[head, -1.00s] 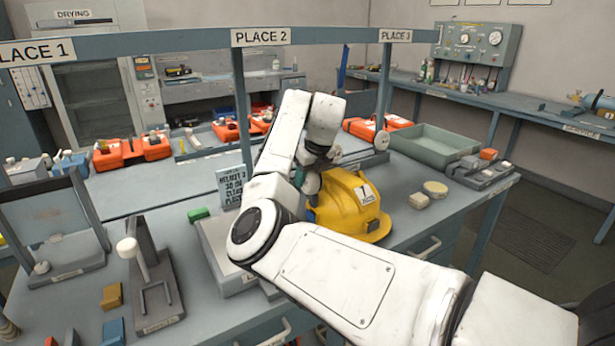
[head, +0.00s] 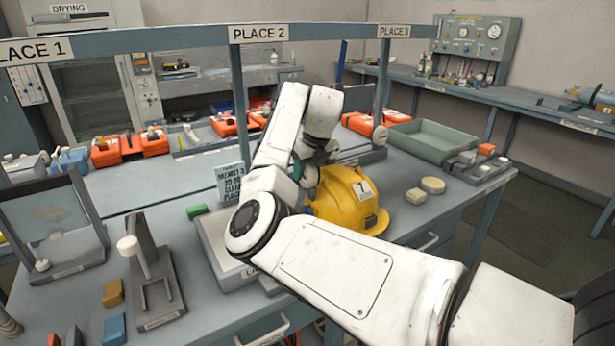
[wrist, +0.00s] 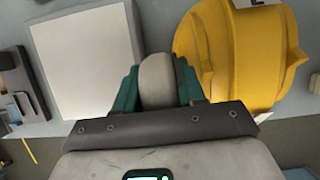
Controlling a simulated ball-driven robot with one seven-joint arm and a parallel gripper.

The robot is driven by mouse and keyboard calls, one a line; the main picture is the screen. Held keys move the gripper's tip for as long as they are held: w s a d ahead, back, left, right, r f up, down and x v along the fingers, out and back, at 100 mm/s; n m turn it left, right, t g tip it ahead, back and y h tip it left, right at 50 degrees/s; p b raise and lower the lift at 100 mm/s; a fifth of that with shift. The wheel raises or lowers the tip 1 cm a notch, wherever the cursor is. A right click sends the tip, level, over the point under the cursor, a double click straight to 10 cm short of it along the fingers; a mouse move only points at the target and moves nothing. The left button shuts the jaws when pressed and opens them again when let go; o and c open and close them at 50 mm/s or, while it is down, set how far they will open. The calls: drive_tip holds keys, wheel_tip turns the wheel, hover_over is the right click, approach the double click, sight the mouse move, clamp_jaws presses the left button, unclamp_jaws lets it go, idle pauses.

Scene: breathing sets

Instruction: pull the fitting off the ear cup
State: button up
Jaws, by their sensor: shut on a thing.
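A yellow helmet (head: 340,205) with a number label sits on the bench at centre, partly behind my arm. It also shows at the right of the wrist view (wrist: 225,60). My gripper (head: 306,178) is at the helmet's left side, mostly hidden by my own wrist in the head view. In the wrist view its green fingers (wrist: 157,88) are shut on a grey rounded piece (wrist: 157,78), close beside the helmet's edge. I cannot tell whether this piece is the ear cup or the fitting, nor whether it is still joined to anything.
A pale square plate (wrist: 85,60) lies left of the gripper in the wrist view. A green block (head: 197,211) and a sign card (head: 230,183) are nearby. A grey-green tray (head: 440,145) stands at the back right. The overhead rail's posts (head: 238,100) rise from the bench.

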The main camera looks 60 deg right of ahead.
drive_tip(key=shift+r+p, duration=1.85)
drive_tip(key=shift+r, duration=0.05)
